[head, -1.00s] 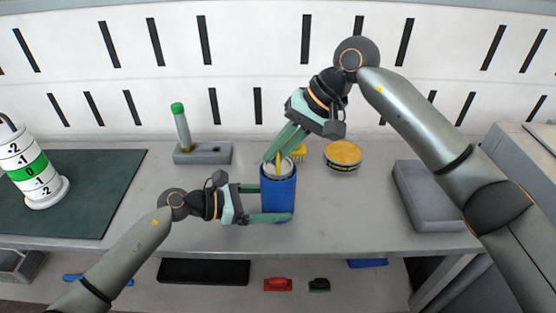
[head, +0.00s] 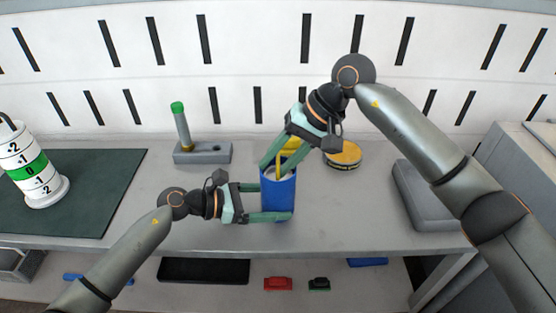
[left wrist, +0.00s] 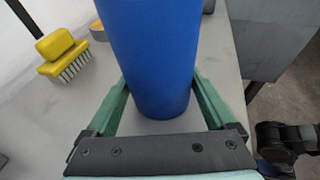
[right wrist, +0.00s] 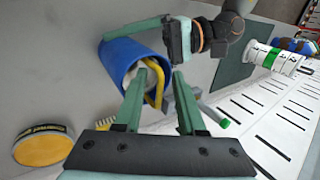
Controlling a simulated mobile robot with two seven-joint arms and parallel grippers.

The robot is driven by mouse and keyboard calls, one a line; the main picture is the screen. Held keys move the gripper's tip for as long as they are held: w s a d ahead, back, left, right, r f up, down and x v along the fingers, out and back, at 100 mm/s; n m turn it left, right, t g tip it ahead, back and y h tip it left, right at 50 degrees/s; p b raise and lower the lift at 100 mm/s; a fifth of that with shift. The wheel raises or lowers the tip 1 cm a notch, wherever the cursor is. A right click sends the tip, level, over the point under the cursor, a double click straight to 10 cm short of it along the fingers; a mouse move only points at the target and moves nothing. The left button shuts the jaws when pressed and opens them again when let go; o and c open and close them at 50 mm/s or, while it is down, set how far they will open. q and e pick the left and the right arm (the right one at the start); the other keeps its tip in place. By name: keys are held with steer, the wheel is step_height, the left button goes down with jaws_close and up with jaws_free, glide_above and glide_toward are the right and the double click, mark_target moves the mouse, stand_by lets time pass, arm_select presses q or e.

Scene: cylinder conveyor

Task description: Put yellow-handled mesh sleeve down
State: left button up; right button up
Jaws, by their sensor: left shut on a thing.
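The yellow-handled mesh sleeve (right wrist: 155,88) stands inside a blue cylinder (head: 279,195); its pale rim and yellow handle show at the cylinder's mouth in the right wrist view, and its lower part is hidden. My left gripper (head: 270,203) is shut around the blue cylinder, which stands upright on the bench; the left wrist view shows the cylinder (left wrist: 155,60) between both fingers. My right gripper (right wrist: 158,78) is above the cylinder's mouth, pointing down into it. Its fingers are apart, with the yellow handle between them.
A yellow brush (left wrist: 62,52) and a round yellow-topped tin (head: 343,153) stand behind the cylinder. A grey holder (head: 203,153) with a green-capped tube is at back left. A striped white cylinder (head: 32,173) stands on a dark mat (head: 100,195). A grey block (head: 425,195) lies right.

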steer(key=shift+r, duration=0.1)
arm_select(q)
steer(key=o, duration=1.2)
steer(key=shift+o, duration=0.2)
arm_select(e)
steer(key=v, duration=1.2)
